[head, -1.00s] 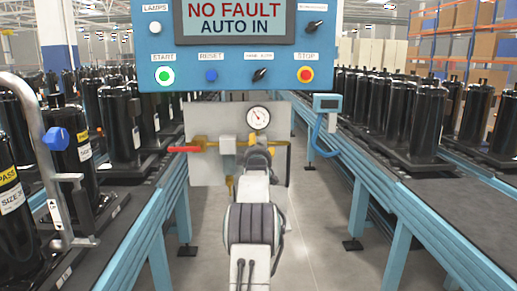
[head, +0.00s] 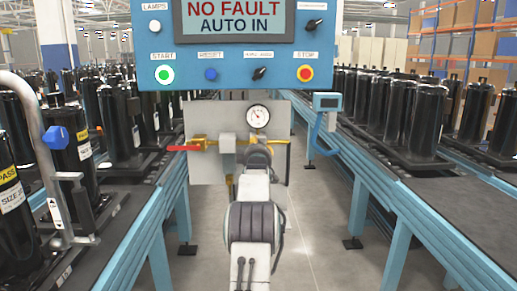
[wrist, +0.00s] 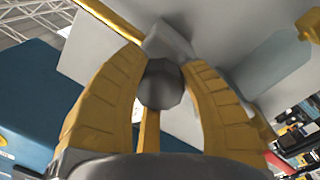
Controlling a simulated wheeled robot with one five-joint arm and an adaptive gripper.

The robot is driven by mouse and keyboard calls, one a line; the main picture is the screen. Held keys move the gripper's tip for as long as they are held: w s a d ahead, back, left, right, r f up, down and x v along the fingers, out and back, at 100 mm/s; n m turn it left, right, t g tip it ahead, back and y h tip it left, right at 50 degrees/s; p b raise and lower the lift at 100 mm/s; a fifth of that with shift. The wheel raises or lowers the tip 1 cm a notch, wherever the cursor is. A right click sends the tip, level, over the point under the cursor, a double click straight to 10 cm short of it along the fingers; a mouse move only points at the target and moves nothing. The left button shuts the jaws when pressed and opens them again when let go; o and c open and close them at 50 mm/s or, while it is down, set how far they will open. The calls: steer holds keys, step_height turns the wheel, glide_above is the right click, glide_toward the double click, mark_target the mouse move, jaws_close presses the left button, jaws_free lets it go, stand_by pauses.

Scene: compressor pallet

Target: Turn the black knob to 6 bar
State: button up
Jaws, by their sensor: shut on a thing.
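The black knob (wrist: 162,84) shows in the wrist view as a dark, many-sided piece between the two yellow fingers of my gripper (wrist: 165,75). The fingers are shut on it from both sides. In the head view my arm hides the knob and most of my gripper (head: 256,148). The round white pressure gauge (head: 257,116) is just above my gripper on the grey panel (head: 208,172). Its needle is too small to read a value.
A red-handled valve (head: 183,148) sits on the brass pipe at the panel's left. The blue control box (head: 235,75) hangs above, its screen reading "NO FAULT AUTO IN". Conveyors with black compressors (head: 404,115) flank both sides. A small blue device (head: 327,102) stands right of the panel.

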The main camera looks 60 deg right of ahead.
steer(key=shift+f+m+b, duration=0.1)
steer(key=shift+m+b, duration=0.4)
steer(key=shift+b, duration=0.45)
steer(key=shift+c, duration=0.2)
steer(key=shift+w+a+r+m+b, duration=0.1)
steer(key=shift+r+m+b, duration=0.2)
steer(key=shift+m, duration=0.7)
steer(key=o, duration=1.2)
steer(key=shift+f, duration=0.1)
steer(key=v, duration=1.2)
